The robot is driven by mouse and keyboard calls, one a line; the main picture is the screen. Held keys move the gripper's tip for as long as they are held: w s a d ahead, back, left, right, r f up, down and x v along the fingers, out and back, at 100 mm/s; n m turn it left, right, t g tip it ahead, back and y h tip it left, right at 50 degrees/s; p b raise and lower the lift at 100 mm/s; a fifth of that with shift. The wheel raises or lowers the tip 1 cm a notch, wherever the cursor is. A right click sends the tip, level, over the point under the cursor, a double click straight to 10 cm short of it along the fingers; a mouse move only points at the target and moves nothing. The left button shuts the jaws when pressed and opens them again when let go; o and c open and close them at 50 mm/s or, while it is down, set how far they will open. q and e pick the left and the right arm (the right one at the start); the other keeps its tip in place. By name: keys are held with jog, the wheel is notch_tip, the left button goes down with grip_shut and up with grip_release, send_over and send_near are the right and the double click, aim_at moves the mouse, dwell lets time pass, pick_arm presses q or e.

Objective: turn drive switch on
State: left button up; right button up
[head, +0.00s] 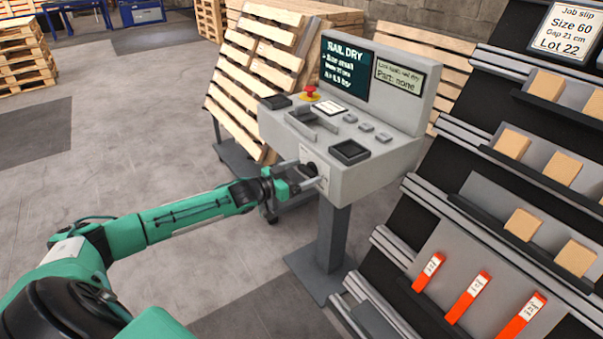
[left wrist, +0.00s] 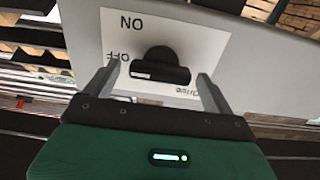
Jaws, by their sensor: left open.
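The drive switch is a black rotary knob (left wrist: 160,66) on a white plate (left wrist: 190,25) marked ON, OFF and Drive, which appears upside down in the left wrist view. A pale line on the knob's bar lies near the OFF mark. In the head view the knob (head: 309,168) is on the front face of the grey control console (head: 375,175). My left gripper (head: 305,175) is open, with its fingers (left wrist: 157,85) on either side of the knob. I cannot tell whether they touch it. My right gripper is not in view.
The console top carries a red stop button (head: 310,93), small trays (head: 349,152) and a screen (head: 346,70). A rack with wooden blocks (head: 524,224) and orange-tagged pieces (head: 466,298) stands close on the right. Pallets (head: 262,62) lean behind.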

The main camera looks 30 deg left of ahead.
pick_arm(q)
jog(key=c, duration=1)
